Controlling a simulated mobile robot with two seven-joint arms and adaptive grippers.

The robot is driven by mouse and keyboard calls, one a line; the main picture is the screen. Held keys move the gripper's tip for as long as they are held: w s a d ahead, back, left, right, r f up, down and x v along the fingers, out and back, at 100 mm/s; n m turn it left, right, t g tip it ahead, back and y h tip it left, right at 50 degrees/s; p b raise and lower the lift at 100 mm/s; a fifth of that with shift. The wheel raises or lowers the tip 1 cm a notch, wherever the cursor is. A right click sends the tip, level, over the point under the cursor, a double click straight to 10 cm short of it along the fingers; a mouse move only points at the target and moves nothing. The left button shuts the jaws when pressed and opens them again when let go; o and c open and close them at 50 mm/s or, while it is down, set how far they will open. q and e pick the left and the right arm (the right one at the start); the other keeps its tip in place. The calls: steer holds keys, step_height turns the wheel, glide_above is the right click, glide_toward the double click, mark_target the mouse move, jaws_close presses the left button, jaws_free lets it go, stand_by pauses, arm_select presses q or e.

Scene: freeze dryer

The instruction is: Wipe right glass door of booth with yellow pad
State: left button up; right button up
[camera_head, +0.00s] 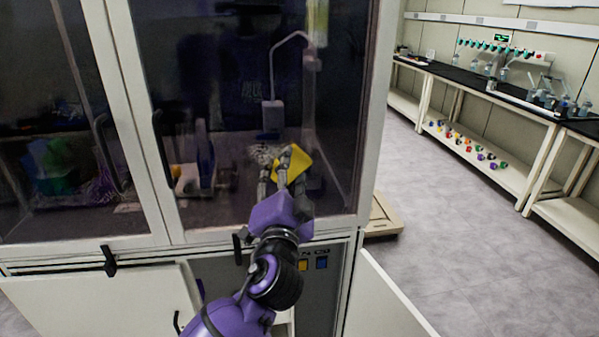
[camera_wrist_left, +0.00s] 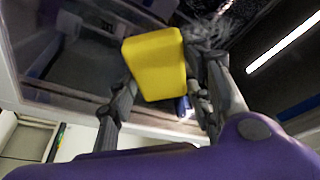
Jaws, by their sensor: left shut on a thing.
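The yellow pad (camera_head: 300,163) is held in the fingers of my left gripper (camera_head: 281,166), in front of the lower right part of the right glass door (camera_head: 225,90). In the left wrist view the pad (camera_wrist_left: 155,62) is a rounded yellow block between the two dark fingers of the gripper (camera_wrist_left: 160,85). Part of it is hidden behind the fingers in the head view. I cannot tell whether the pad touches the glass. The right door looks closed, with a dark handle (camera_head: 161,140) on its left side. My right gripper is not in view.
The left glass door (camera_head: 55,130) stands beside it. Below, open white cabinet doors (camera_head: 100,305) (camera_head: 385,295) flank a grey panel. At right, a black-topped bench (camera_head: 480,85) holds glassware, with coloured items on its lower shelf. The grey floor (camera_head: 450,210) between is clear.

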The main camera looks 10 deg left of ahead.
arm_select(q)
steer(key=shift+s+a+p, duration=0.15)
steer(key=shift+s+a, duration=0.05)
steer(key=shift+a, duration=0.55)
steer(key=shift+s+a+p, duration=0.15)
steer(key=shift+s+a, duration=0.1)
steer(key=shift+a, duration=0.55)
steer(key=shift+s+a+p, duration=0.15)
steer(key=shift+s+a, duration=0.05)
steer(key=shift+a, duration=0.55)
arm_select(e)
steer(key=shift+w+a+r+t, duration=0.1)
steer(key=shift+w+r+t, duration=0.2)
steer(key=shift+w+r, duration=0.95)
